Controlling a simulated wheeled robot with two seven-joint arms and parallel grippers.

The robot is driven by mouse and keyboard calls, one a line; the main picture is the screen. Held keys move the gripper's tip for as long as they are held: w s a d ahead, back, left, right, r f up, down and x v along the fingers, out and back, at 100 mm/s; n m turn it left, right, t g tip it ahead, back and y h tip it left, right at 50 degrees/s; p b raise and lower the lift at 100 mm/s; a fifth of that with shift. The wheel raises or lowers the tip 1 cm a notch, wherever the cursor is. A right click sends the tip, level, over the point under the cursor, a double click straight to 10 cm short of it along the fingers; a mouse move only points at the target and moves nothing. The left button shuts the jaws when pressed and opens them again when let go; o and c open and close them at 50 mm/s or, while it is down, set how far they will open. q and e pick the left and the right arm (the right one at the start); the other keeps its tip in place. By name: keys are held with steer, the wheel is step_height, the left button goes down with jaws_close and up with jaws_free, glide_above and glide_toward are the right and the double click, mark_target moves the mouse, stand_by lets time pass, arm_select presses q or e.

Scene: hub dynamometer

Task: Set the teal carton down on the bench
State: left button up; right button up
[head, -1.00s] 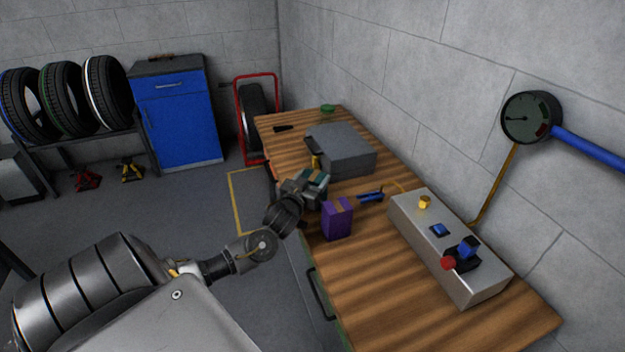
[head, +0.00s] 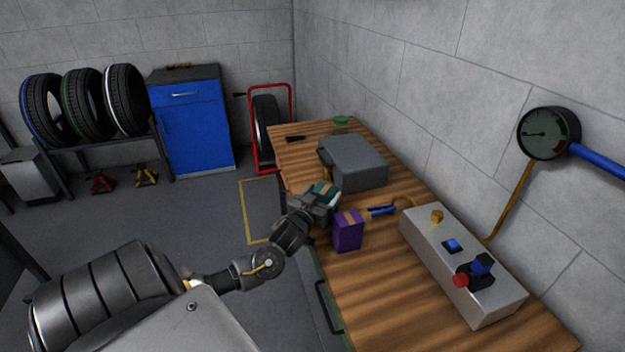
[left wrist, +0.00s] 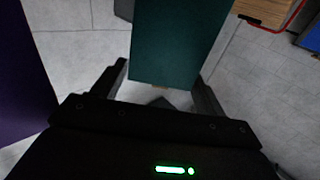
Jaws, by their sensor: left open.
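The teal carton (head: 326,190), with a tan band on top, is over the bench's (head: 375,290) left edge region in the head view. My left gripper (head: 318,205) is open around it. In the left wrist view, the teal carton (left wrist: 178,42) stands between the two spread fingers; whether either finger touches it I cannot tell. The gripper hides the carton's lower part in the head view, so I cannot tell whether it rests on the bench top. My right gripper is not in view.
A purple carton (head: 347,232) stands close beside the left gripper. Blue-handled pliers (head: 382,210), a grey box (head: 355,163) and a silver control box (head: 462,265) with a red knob are also on the bench. Bare wood lies in front of the purple carton.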

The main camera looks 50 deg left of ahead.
arm_select(q)
steer(key=b+v, duration=0.1)
steer(key=v, duration=0.9)
steer(key=shift+s+b, duration=0.25)
steer(key=shift+b, duration=0.05)
steer(key=shift+s, duration=0.1)
